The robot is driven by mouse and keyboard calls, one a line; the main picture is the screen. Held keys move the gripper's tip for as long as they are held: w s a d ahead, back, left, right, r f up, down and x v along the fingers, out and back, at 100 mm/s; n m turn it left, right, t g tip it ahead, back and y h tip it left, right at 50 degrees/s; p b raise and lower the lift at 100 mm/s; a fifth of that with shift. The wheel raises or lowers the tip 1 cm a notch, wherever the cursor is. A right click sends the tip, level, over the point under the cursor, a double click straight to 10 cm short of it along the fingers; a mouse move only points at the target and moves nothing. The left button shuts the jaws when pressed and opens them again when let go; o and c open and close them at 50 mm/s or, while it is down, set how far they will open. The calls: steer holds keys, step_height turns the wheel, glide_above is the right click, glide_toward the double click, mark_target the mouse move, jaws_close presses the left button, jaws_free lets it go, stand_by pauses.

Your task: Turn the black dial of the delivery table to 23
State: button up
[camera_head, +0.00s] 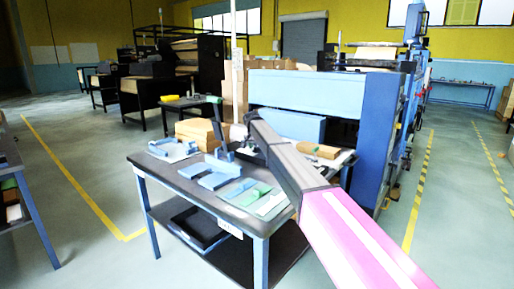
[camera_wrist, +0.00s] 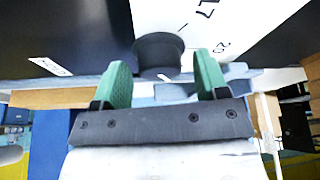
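The black dial (camera_wrist: 159,52) stands out from a white scale plate (camera_wrist: 215,22) in the wrist view. The plate carries printed numbers, one reading 20, and tick marks. Where the dial points cannot be read. My gripper (camera_wrist: 162,66) is open, with one green finger on each side of the dial; a gap shows at the right, while the left finger is very close to it. In the head view my arm reaches over a blue-legged table (camera_head: 178,177), and its dark end hides part of the tabletop. I cannot make out the dial there.
The tabletop holds light-blue pieces (camera_head: 214,181), a green piece (camera_head: 252,194) and a brown block (camera_head: 318,150). A cardboard stack (camera_head: 199,133) stands behind. A large blue machine (camera_head: 308,89) borders the table's far side. Open floor (camera_head: 90,200) lies to the left.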

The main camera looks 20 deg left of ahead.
steer(key=v, duration=1)
steer(key=shift+s+r, duration=0.2)
steer(key=shift+r, duration=0.15)
